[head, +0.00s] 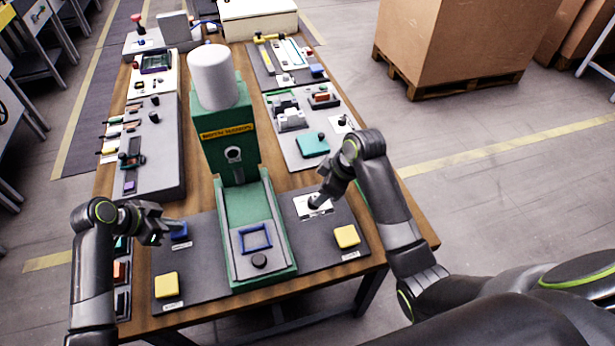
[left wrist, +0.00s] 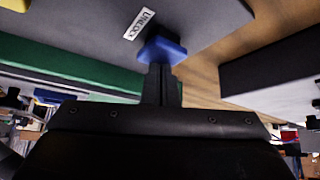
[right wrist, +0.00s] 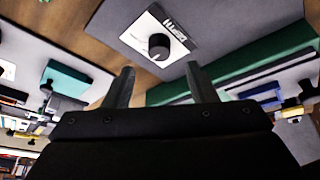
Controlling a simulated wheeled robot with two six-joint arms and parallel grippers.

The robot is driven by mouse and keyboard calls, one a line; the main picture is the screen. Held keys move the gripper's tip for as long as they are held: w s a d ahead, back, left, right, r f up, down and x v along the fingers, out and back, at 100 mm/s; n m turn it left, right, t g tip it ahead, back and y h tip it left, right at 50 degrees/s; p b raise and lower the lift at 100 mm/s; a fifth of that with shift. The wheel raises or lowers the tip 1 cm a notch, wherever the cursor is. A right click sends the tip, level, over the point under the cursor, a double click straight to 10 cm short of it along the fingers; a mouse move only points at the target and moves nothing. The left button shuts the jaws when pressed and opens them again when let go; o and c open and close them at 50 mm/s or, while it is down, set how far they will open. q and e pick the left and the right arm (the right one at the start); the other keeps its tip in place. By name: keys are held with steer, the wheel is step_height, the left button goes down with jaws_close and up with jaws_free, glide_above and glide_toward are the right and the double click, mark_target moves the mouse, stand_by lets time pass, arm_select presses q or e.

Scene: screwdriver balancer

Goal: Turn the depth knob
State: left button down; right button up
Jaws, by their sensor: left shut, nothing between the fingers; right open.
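The depth knob is a round black dial (right wrist: 158,45) on a white plate (right wrist: 135,38) with a label, seen in the right wrist view. In the head view the white plate (head: 325,209) lies right of the green machine, and the knob there is partly hidden by my gripper. My right gripper (head: 317,198) is open, close to the knob. In the right wrist view its fingers (right wrist: 160,75) stand apart, with the knob beyond the tips. My left gripper (head: 176,225) is shut and empty. Its tips (left wrist: 161,68) are at the blue button (left wrist: 162,48) labelled UNLOCK, apparently touching it.
The green machine (head: 222,150) with a white cylinder stands between my arms. Yellow buttons (head: 166,286) (head: 347,237) sit at the front left and right. Other panels (head: 150,165) line the left side and far right of the wooden table. A cardboard box stands beyond.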

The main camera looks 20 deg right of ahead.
steer(key=v, duration=0.6)
steer(key=w+a+f+m, duration=0.1)
steer(key=f, duration=0.2)
steer(key=w+a+f+m, duration=0.1)
steer(key=f, duration=0.3)
steer(key=w+a+f+m+h, duration=0.1)
steer(key=f, duration=0.3)
steer(key=shift+w+a+f+t, duration=0.1)
steer(key=shift+t, duration=0.2)
steer(key=shift+c, duration=0.2)
